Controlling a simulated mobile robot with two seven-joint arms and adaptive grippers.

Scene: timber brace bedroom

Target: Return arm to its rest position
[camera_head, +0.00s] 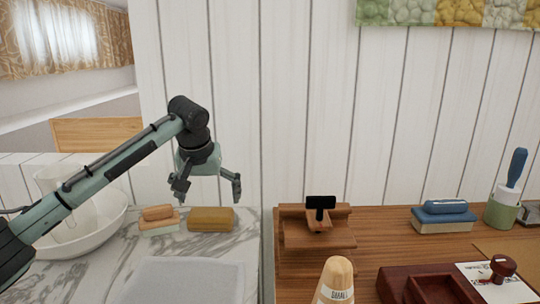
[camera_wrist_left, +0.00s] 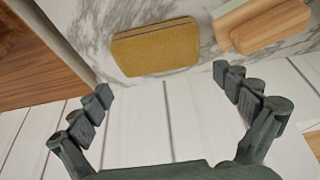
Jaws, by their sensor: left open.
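My left gripper (camera_head: 206,188) hangs from the left arm above the marble counter, its fingers spread and empty. In the left wrist view the two fingers (camera_wrist_left: 165,88) stand wide apart with nothing between them. A yellow-brown sponge-like block (camera_head: 211,219) lies on the counter below the gripper, apart from it. The same block shows at the top of the left wrist view (camera_wrist_left: 156,47). My right gripper does not show in either view.
A wooden-handled brush-like block (camera_head: 158,220) and a white bowl (camera_head: 97,232) sit left of the yellow block. A wooden stepped stand (camera_head: 318,240), blue-topped block (camera_head: 443,217) and dark red tray (camera_head: 400,284) occupy the right-hand wooden surface. A white plank wall stands behind.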

